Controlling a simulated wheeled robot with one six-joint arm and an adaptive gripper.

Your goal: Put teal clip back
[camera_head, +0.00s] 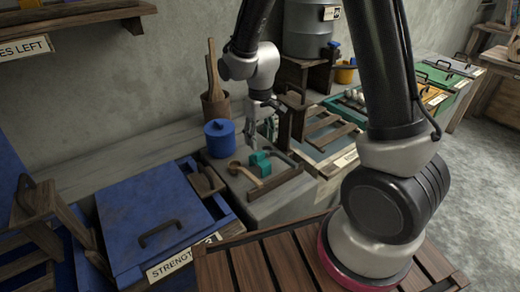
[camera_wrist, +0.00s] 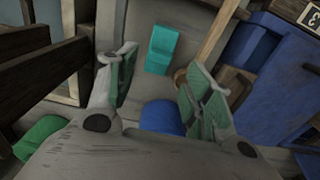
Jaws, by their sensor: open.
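The teal clip (camera_head: 260,163) lies on the grey bench top beside a wooden ladle, with a wooden-edged tray around that area. It also shows in the wrist view (camera_wrist: 162,48), at the top centre beyond my fingertips. My gripper (camera_head: 262,128) points down above the bench, behind and above the clip. In the wrist view, my gripper (camera_wrist: 160,64) has its two green-padded fingers spread apart with nothing between them. The clip is apart from both fingers.
A blue lidded pot (camera_head: 219,140) stands just left of my gripper. A wooden post (camera_head: 284,125) and shelf stand close on its right. A wooden ladle (camera_head: 245,174) lies beside the clip. A blue lidded bin (camera_head: 160,220) is at the left, a slatted wooden surface (camera_head: 250,262) in front.

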